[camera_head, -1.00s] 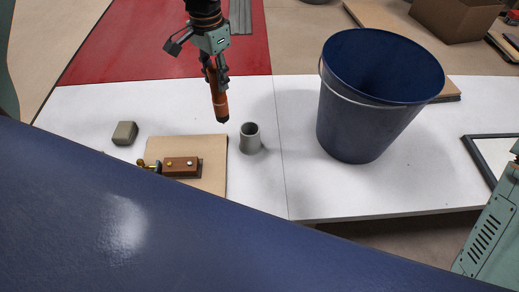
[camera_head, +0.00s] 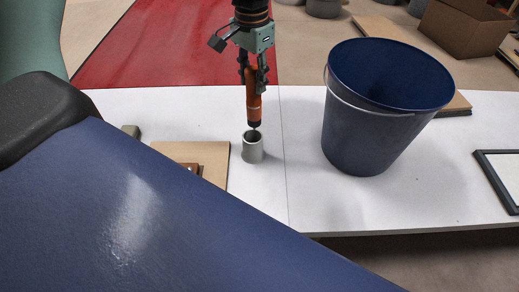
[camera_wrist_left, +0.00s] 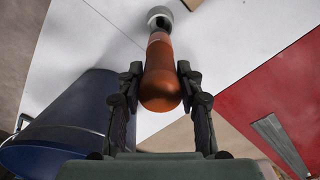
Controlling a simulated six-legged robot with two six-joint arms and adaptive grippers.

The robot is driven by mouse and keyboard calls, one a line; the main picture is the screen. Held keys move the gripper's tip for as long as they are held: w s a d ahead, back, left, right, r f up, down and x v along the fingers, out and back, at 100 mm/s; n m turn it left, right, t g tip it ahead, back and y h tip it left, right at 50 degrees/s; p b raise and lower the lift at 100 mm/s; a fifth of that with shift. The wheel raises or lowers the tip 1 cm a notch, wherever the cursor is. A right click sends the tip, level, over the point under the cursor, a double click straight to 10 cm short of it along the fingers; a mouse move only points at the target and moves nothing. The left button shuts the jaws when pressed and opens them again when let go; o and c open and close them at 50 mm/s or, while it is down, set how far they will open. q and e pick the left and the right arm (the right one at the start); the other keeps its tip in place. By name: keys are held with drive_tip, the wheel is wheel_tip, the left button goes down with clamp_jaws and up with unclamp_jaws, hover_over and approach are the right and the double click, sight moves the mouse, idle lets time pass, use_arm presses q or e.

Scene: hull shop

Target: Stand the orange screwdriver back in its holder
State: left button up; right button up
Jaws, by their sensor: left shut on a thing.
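The orange screwdriver (camera_head: 254,106) hangs nearly upright, dark end down. My left gripper (camera_head: 253,80) is shut on its upper part. The grey round holder (camera_head: 252,150) stands on the white table below it. The screwdriver's dark lower end shows at the holder's open top; I cannot tell whether it is inside the rim or just above it. In the left wrist view the screwdriver (camera_wrist_left: 161,75) sits between the fingers of my left gripper (camera_wrist_left: 160,88), and the holder (camera_wrist_left: 160,16) shows beyond its far end. My right gripper is not in view.
A large blue bucket (camera_head: 368,135) stands right of the holder. A dark-framed panel (camera_head: 497,172) is at far right. A blue surface covers the lower left.

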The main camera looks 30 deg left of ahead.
sight(251, 113)
use_arm(q)
drive_tip(key=f, duration=0.5)
drive_tip(key=shift+s+a+f, duration=0.25)
drive_tip(key=shift+s+a, duration=0.1)
drive_tip(key=shift+a, duration=0.05)
drive_tip(key=shift+w+f, duration=0.2)
drive_tip(key=shift+f, duration=0.4)
drive_tip(key=f, duration=0.2)
drive_tip(key=shift+s+d+f+b, duration=0.2)
drive_tip(key=shift+d+f+b, duration=0.05)
drive_tip(key=shift+f+b, duration=0.1)
drive_tip(key=shift+a+f, duration=0.1)
drive_tip(key=shift+f, duration=0.1)
drive_tip(key=shift+w+a+f, duration=0.1)
drive_tip(key=shift+w, duration=0.05)
drive_tip(key=shift+f, duration=0.35)
drive_tip(key=o, duration=1.2)
drive_tip(key=shift+f, duration=0.15)
drive_tip(key=shift+c, duration=0.2)
